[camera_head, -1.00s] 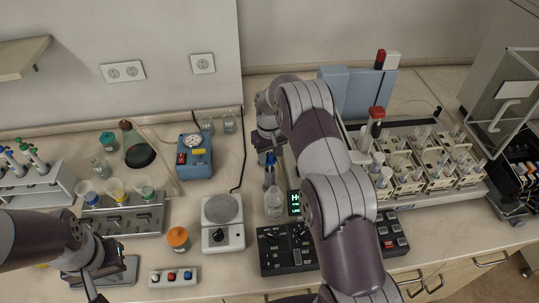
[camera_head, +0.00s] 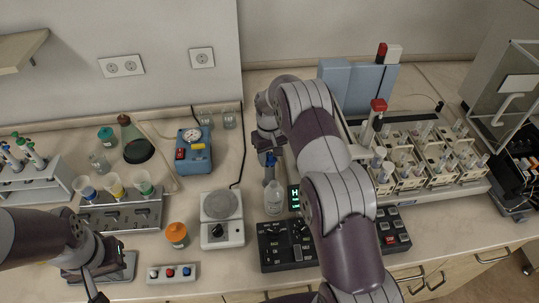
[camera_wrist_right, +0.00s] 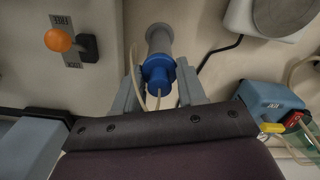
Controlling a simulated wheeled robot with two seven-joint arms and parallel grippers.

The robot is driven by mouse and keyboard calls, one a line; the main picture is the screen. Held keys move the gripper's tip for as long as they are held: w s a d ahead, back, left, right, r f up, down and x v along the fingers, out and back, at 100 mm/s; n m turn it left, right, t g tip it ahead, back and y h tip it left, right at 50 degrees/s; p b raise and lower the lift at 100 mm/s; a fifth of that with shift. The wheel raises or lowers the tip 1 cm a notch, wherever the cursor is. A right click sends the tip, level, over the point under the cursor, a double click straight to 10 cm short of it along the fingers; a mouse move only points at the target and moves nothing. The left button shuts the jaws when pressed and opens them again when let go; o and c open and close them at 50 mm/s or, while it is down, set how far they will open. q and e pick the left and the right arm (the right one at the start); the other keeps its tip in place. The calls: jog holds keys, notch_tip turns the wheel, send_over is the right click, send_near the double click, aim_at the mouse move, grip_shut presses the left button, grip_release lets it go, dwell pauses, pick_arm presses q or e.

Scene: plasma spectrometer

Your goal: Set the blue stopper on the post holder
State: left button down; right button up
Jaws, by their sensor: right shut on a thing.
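The blue stopper (camera_wrist_right: 157,72) is between the two fingers of my right gripper (camera_wrist_right: 160,70) in the right wrist view, and the gripper is shut on it. A grey cylinder, which looks like the post holder (camera_wrist_right: 158,38), is in line with the stopper just beyond it. I cannot tell whether they touch. In the head view the stopper (camera_head: 269,159) shows small below the right wrist, above the grey post (camera_head: 268,176). My left gripper (camera_head: 95,288) is at the lower left; its fingertips are too unclear to tell its opening.
A clear bottle (camera_head: 273,198) stands close in front of the post. A blue gauge box (camera_head: 194,158) stands at the back left. Sample racks (camera_head: 425,160) fill the right side.

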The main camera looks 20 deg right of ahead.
jog(key=shift+f+b, duration=0.3)
jog(key=shift+f, duration=0.2)
jog(key=o, duration=1.1)
jog(key=shift+r, duration=0.1)
notch_tip(320, 180, up, 3)
jog(key=shift+w+b, duration=0.1)
jog(key=shift+b, duration=0.7)
notch_tip(320, 180, up, 4)
jog(key=shift+f+p, duration=0.25)
jog(key=shift+p, duration=0.1)
notch_tip(320, 180, up, 6)
jog(key=p, duration=0.5)
jog(key=shift+r, duration=0.1)
